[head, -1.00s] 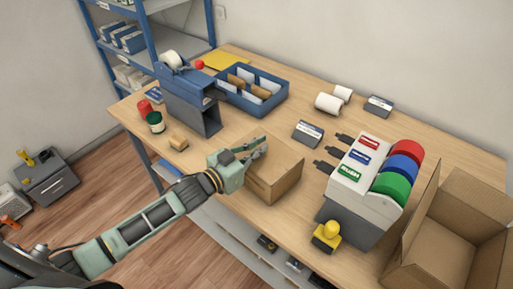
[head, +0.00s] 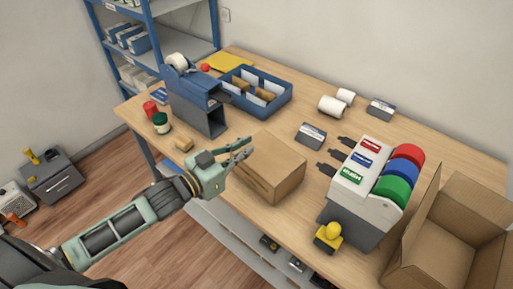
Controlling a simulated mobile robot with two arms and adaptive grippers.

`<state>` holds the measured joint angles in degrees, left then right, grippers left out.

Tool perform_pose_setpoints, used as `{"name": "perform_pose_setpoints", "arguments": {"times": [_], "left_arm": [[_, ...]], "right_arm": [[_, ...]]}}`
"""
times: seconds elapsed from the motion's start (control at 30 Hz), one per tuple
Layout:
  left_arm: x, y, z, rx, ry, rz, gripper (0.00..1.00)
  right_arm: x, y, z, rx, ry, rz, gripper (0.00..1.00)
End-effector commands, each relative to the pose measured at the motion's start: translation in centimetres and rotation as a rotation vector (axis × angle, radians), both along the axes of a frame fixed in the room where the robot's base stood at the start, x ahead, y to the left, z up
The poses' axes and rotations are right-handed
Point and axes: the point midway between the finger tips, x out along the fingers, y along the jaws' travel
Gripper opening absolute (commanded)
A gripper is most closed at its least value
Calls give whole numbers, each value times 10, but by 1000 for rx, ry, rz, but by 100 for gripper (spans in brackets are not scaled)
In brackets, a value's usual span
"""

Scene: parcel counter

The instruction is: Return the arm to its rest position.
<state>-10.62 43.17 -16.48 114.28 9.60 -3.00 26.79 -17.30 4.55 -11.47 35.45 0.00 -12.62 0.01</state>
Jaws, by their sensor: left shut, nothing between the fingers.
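My left arm comes in from the lower left. Its gripper (head: 243,149) is shut and empty, at the left of a closed cardboard box (head: 274,168) on the wooden counter (head: 232,139). The fingers show in front of the box's left end; I cannot tell whether they touch it. My right gripper is not in view.
A label dispenser (head: 372,185) with red, blue and green rolls stands right of the box, with a yellow-knobbed stamp (head: 328,236) before it. An open carton (head: 450,235) fills the right corner. A blue tray (head: 262,106) is behind.

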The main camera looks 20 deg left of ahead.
Motion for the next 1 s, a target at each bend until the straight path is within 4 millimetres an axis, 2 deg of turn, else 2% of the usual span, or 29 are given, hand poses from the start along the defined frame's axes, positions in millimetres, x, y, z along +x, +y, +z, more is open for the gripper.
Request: {"name": "perform_pose_setpoints", "arguments": {"times": [0.03,0.2,0.47,0.57,0.67,0.77,0.87,1.0], "left_arm": [[-7,3,-1,1,2,-1,0],[-19,10,5,-1,0,0,0],[-23,12,7,0,1,1,0],[-26,10,0,10,26,20,0],[-33,7,-20,45,102,72,0],[-50,4,-49,101,227,143,0],[-76,4,-79,170,379,210,0],[-123,5,-112,256,600,271,0]], "right_arm": [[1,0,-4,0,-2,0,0],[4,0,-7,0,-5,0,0],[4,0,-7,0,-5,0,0],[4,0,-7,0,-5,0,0],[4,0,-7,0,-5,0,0],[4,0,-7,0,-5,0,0],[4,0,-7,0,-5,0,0],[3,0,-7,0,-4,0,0]]}}
